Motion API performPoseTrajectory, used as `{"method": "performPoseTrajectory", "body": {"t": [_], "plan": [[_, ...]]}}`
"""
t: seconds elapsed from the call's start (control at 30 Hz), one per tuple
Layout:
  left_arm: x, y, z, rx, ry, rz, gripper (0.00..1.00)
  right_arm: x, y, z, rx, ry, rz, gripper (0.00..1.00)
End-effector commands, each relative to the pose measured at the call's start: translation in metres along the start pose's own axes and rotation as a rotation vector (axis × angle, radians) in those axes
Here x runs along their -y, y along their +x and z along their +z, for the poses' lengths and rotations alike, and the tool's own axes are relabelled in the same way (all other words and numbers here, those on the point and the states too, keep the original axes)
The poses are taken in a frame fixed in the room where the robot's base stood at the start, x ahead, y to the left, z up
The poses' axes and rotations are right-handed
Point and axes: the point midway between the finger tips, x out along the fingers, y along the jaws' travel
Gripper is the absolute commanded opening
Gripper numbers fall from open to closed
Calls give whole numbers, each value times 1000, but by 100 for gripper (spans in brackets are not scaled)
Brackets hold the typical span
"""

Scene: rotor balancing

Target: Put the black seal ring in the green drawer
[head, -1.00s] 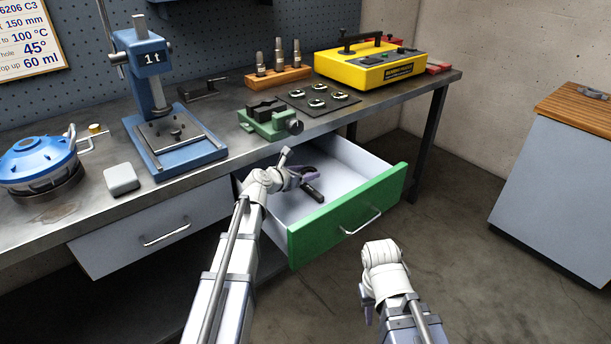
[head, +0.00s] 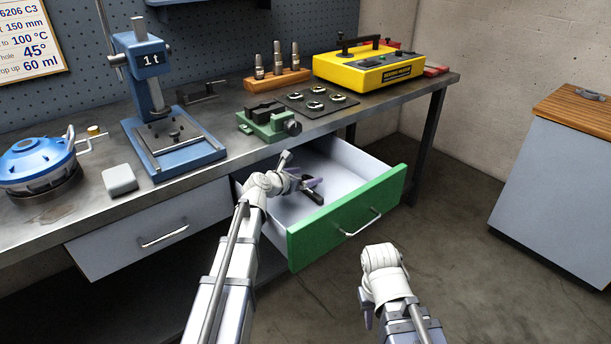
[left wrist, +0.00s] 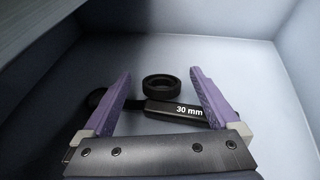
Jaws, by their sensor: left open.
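The black seal ring (left wrist: 161,88) shows in the left wrist view inside the open green drawer (head: 345,220), just beyond a black "30 mm" tool; I cannot tell whether they touch. I cannot make the ring out in the head view. My left gripper (head: 307,184) is inside the drawer. In the left wrist view its purple fingers (left wrist: 161,76) are spread wide, one on each side of the ring, with clear gaps to it. My right gripper (head: 366,308) hangs in front of the drawer, mostly hidden by its own wrist.
The black tool (left wrist: 175,112) lies on the drawer floor, partly behind my left finger. The drawer's right part is empty. A second drawer (head: 160,235) at left is shut. On the bench above stand a green vise (head: 268,122), a blue press (head: 175,150) and a yellow heater (head: 370,68).

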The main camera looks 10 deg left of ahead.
Motion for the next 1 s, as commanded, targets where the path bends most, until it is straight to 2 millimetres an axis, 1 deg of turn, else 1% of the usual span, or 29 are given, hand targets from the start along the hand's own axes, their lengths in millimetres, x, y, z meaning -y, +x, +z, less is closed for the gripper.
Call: {"method": "performPoseTrajectory", "body": {"t": [0.03, 0.17, 0.27, 0.4, 0.47, 0.7, 0.8, 0.9, 1.0], "plan": [[-1, -1, -5, 1, -2, 3, 95, 0, 4, 0, 0, 0, 0, 27], [-1, -1, -4, 1, -2, 3, 95, 0, 3, 0, 0, 0, 0, 27], [-1, -3, 0, 1, -2, 3, 95, 0, -1, 0, 0, 0, -1, 27], [-1, -8, 11, 0, -2, 3, 95, -1, -13, 1, 0, 1, -2, 27], [0, -19, 9, 0, -2, 5, 95, -1, -16, 1, 0, 1, -3, 27], [1, -63, 11, 0, -1, 4, 95, -2, -34, 2, 0, 1, -5, 27], [0, -76, 10, 0, -1, 3, 95, -3, -39, 2, 0, 1, -5, 27], [0, -81, 10, 0, -1, 2, 95, -3, -40, 2, 0, 1, -5, 27], [0, -81, 10, 0, -1, 1, 95, -3, -39, 2, 0, 1, -5, 27]]}}
